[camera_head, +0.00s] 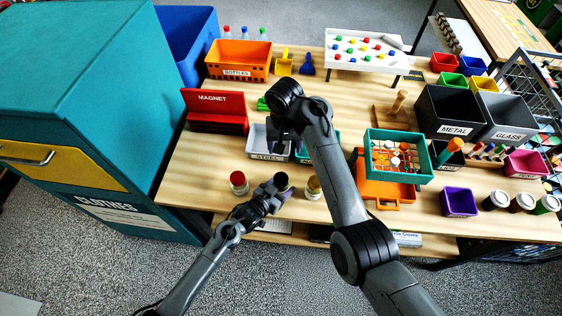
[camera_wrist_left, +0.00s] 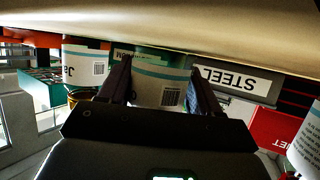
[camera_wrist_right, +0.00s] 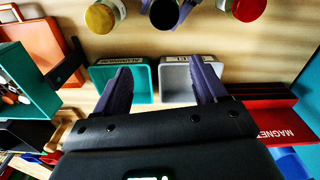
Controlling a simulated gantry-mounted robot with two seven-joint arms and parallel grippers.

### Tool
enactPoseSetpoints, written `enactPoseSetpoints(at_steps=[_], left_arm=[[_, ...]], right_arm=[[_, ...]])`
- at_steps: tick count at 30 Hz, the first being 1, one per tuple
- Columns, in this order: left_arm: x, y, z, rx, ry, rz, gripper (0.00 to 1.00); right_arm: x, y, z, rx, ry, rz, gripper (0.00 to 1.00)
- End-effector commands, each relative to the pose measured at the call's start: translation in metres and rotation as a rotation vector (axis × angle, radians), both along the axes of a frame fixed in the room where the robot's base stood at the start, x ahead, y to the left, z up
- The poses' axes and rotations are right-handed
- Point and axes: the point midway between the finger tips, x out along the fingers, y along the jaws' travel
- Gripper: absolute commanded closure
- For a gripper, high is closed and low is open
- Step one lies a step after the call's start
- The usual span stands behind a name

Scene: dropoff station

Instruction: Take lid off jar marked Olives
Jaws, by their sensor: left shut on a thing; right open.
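Three lidded jars stand along the front of the table: one with a red lid (camera_head: 238,178), one with a dark lid (camera_head: 281,179) and one with a gold lid (camera_head: 313,184). My left gripper (camera_head: 279,190) is shut on the middle, dark-lidded jar, around its side; that jar's body (camera_wrist_left: 152,85) shows between the fingers in the left wrist view. I cannot read which jar says Olives. My right gripper (camera_wrist_right: 161,80) is open and empty, above the steel bin (camera_wrist_right: 176,82) and the aluminium bin (camera_wrist_right: 128,78), behind the jars. All the lids are on.
A red magnet box (camera_head: 217,118) is at the left of the bins. An orange crate (camera_head: 387,191) with a teal crate (camera_head: 398,156) stands right of my right arm. An orange bottles bin (camera_head: 239,61) is at the back. Bare wood lies left of the jars.

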Motion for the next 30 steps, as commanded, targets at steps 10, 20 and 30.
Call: enactPoseSetpoints(at_steps=[10,20,30], left_arm=[[0.0,0.0,0.0,0.0,0.0,0.0,1.0],[0.0,0.0,0.0,0.0,0.0,0.0,1.0],[0.0,0.0,0.0,0.0,0.0,0.0,1.0]], right_arm=[[-0.013,0.006,-0.005,0.032,-0.015,-0.131,0.29],[-0.035,0.01,-0.045,0.016,0.02,-0.144,0.29],[-0.035,0.01,-0.088,0.015,0.022,-0.144,0.29]])
